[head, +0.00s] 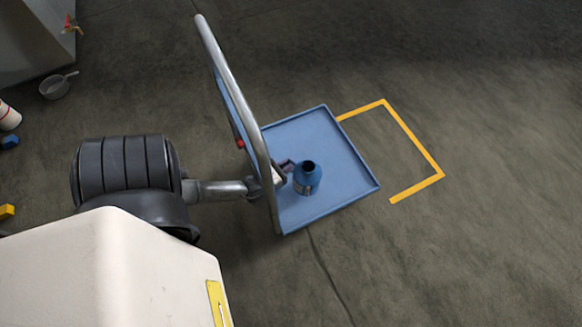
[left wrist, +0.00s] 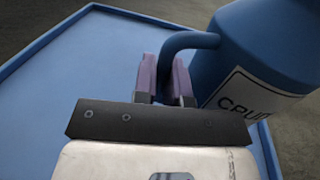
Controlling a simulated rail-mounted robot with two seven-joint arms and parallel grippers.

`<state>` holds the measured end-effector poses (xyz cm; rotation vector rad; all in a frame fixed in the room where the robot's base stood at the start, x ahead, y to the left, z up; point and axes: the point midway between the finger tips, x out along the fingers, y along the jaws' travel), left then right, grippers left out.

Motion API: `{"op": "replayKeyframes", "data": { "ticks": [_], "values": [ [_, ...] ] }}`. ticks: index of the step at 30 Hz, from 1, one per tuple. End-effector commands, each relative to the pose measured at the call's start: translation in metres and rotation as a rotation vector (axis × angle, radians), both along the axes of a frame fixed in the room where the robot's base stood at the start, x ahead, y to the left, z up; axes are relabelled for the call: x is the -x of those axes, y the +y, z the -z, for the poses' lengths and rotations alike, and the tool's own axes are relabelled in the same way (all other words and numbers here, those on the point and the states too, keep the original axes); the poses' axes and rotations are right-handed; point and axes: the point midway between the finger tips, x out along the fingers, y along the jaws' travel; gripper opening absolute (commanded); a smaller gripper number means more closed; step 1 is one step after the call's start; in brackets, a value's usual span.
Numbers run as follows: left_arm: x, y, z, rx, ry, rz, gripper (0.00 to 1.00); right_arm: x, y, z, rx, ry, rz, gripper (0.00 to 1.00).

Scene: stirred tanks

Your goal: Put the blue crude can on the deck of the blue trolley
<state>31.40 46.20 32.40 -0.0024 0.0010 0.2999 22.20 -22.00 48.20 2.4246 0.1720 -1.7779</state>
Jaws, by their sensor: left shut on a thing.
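The blue crude can (head: 307,180) shows over the deck of the blue trolley (head: 318,136) in the head view. It looks upright, with its dark open mouth facing up. In the left wrist view the can (left wrist: 270,45) is at the upper right, with a white label and a curved blue handle. My left gripper (head: 286,170) reaches past the trolley's push bar and is shut on the can's handle; its purple fingers (left wrist: 166,80) show in the left wrist view. I cannot tell whether the can's base touches the deck. My right gripper is not in view.
The trolley's grey push bar (head: 237,92) rises beside my left arm. A yellow floor marking (head: 416,143) lies right of the trolley. A grey pan (head: 55,87), a white and red container (head: 8,116) and small blocks lie at the left. The right floor is clear.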

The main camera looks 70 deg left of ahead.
Motion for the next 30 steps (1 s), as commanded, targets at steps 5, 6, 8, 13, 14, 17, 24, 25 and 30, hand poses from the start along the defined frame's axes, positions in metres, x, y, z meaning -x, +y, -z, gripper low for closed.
{"op": "replayKeyframes", "data": {
  "ticks": [5,6,8,13,14,17,24,25,30],
  "values": [
    [-0.002,0.001,0.005,0.002,-0.008,-0.002,0.00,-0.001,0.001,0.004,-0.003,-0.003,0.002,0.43],
    [-0.002,0.001,0.007,0.002,-0.008,-0.002,0.00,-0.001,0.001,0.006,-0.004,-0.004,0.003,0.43],
    [-0.002,0.001,0.011,0.002,-0.007,-0.002,0.00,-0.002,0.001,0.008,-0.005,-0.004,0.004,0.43],
    [-0.002,0.000,0.030,0.002,-0.007,-0.003,0.00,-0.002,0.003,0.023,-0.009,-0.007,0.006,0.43],
    [-0.002,0.000,0.034,0.002,-0.007,-0.002,0.00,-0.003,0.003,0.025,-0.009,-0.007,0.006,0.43],
    [-0.002,0.001,0.042,0.002,-0.007,-0.002,0.00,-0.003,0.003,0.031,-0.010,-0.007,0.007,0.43],
    [-0.002,0.001,0.041,0.002,-0.008,-0.001,0.00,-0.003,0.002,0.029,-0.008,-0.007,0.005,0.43],
    [-0.002,0.001,0.041,0.002,-0.008,-0.001,0.00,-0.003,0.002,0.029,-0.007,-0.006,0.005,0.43],
    [-0.002,0.001,0.044,0.002,-0.007,-0.001,0.00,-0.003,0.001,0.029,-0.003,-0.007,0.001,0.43]
  ]
}}
